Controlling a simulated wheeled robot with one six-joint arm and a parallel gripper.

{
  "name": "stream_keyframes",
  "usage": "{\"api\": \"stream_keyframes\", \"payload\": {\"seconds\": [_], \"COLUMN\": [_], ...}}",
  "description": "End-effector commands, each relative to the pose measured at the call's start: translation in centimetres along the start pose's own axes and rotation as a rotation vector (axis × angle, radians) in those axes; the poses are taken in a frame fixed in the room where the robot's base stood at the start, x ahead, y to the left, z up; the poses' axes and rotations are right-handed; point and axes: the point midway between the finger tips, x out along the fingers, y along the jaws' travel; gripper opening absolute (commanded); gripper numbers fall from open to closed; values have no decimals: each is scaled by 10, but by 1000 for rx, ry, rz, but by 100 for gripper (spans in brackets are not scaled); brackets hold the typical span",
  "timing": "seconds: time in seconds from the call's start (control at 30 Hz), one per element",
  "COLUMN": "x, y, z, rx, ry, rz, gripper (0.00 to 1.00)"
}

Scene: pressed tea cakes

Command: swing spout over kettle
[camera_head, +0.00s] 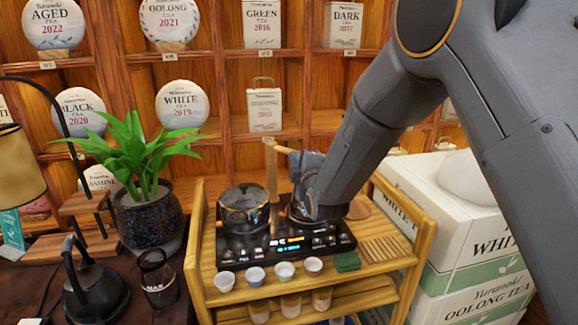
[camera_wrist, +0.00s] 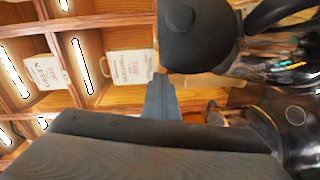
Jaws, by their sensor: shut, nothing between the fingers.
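The wooden spout (camera_head: 284,149) tops a thin upright post at the back middle of the black tea stove and points right, its end close to my gripper (camera_head: 303,164). My gripper is shut and empty; its fingers also show in the wrist view (camera_wrist: 160,96). Whether it touches the spout is unclear. A glass-sided pot (camera_head: 243,210) with a dark lid sits on the stove's left side. A dark kettle on the right side is mostly hidden behind my arm. Dark, shiny vessel parts fill the wrist view's right side (camera_wrist: 292,118), with a black knob (camera_wrist: 180,17) at the top.
The stove (camera_head: 283,246) stands on a wooden cart (camera_head: 376,283) with small cups along its front. A potted plant (camera_head: 148,213) and a black kettle-like vessel (camera_head: 95,290) stand at left. White tea boxes (camera_head: 455,215) are stacked at right. Shelves of tea cakes rise behind.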

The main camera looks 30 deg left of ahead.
Motion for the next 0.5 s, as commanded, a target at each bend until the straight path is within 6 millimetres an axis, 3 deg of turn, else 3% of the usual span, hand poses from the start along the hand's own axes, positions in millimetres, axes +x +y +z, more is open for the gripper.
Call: {"api": "stream_keyframes", "payload": {"seconds": [0.5], "x": [8], "y": [5], "z": [20], "rx": [0], "ry": [-4], "rz": [3], "gripper": [0]}}
